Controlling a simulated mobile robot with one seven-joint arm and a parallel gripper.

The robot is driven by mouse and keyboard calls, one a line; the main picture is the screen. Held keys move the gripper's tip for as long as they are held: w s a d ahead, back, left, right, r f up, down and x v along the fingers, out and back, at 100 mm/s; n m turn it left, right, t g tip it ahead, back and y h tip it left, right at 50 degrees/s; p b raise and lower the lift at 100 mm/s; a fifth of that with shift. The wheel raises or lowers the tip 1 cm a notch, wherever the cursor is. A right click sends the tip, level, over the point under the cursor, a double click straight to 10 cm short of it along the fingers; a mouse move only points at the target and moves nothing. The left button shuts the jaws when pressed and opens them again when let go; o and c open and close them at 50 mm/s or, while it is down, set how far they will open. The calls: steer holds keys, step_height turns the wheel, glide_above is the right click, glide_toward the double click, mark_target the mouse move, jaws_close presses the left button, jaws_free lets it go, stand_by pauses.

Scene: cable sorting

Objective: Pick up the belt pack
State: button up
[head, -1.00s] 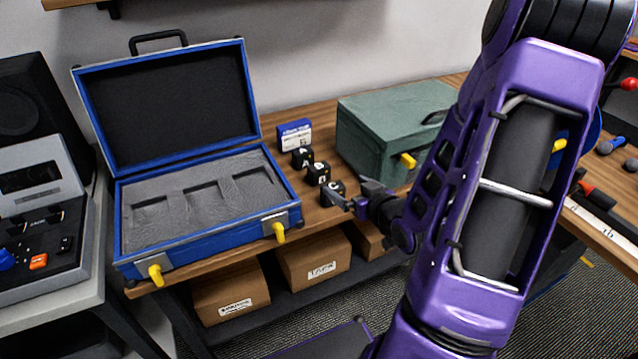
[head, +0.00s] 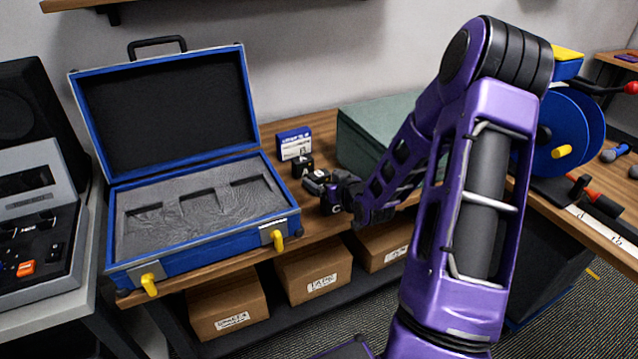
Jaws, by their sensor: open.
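Small black packs with pale letters stand in a row on the wooden bench, right of the open blue case. The rear pack (head: 303,165) and the front pack (head: 331,206) show. The middle one is mostly covered by my gripper (head: 316,182). My gripper is low over the row, its fingers pointing left at the middle pack. It is open. I cannot tell whether the fingers are around the middle pack or above it. The packs are too small to tell which is the belt pack.
The open blue case (head: 272,223) has grey foam with three recesses. A blue-and-white box (head: 294,143) stands behind the packs. A green case (head: 365,130) is behind my arm. Cardboard boxes (head: 313,277) sit on the shelf below. A blue reel (head: 570,130) is at the right.

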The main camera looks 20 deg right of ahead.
steer(key=shift+x, duration=0.9)
steer(key=shift+a, duration=0.1)
steer(key=shift+c, duration=0.3)
steer(key=c, duration=1.4)
